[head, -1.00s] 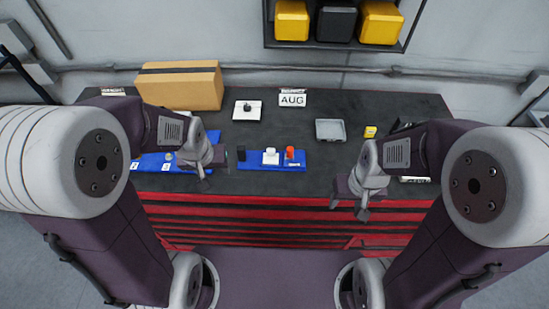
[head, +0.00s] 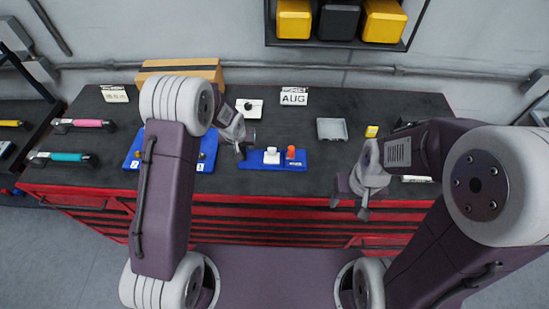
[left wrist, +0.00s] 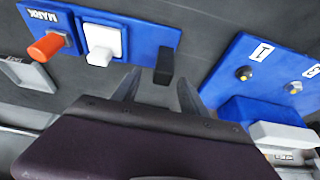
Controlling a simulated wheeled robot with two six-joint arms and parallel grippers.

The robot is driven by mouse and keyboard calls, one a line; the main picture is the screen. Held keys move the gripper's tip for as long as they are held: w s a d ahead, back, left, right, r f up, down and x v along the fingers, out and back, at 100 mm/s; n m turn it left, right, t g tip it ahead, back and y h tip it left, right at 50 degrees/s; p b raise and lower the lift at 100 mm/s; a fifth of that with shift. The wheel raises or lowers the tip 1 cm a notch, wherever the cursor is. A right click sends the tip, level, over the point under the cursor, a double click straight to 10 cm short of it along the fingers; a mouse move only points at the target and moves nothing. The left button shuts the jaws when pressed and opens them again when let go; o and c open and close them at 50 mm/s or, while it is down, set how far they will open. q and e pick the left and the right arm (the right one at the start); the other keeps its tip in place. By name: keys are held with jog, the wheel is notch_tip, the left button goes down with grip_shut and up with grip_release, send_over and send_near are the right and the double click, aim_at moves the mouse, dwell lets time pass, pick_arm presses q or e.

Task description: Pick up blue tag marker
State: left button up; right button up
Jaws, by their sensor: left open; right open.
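A blue rack (head: 282,165) lies on the dark bench top. It carries an orange-red marker (head: 291,152) and a white one (head: 271,156). In the left wrist view the rack (left wrist: 131,33) also holds a dark, nearly black marker (left wrist: 164,65) at its end; whether this is the blue tag marker I cannot tell. My left gripper (head: 241,151) is open at the rack's left end and hides the dark marker in the head view. In the wrist view its fingers (left wrist: 158,76) are spread on either side of that marker. My right gripper (head: 349,204) is open and empty over the bench's front edge.
A blue panel with knobs (left wrist: 262,63) lies left of the rack in the head view. A grey tray (head: 332,129), a yellow block (head: 371,131), a white plate (head: 249,107), an AUG card (head: 293,96) and a cardboard box (head: 180,70) stand further back. Tools lie at left.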

pick_arm(q)
jog(key=x, duration=0.4)
jog(key=shift+s+a+f, duration=0.1)
jog(key=shift+s+f, duration=0.05)
jog(key=shift+f, duration=0.1)
jog(key=shift+w+f, duration=0.25)
jog(key=shift+w, duration=0.05)
jog(key=shift+s+r, duration=0.1)
jog(key=shift+s, duration=0.05)
grip_shut()
dwell(0.8)
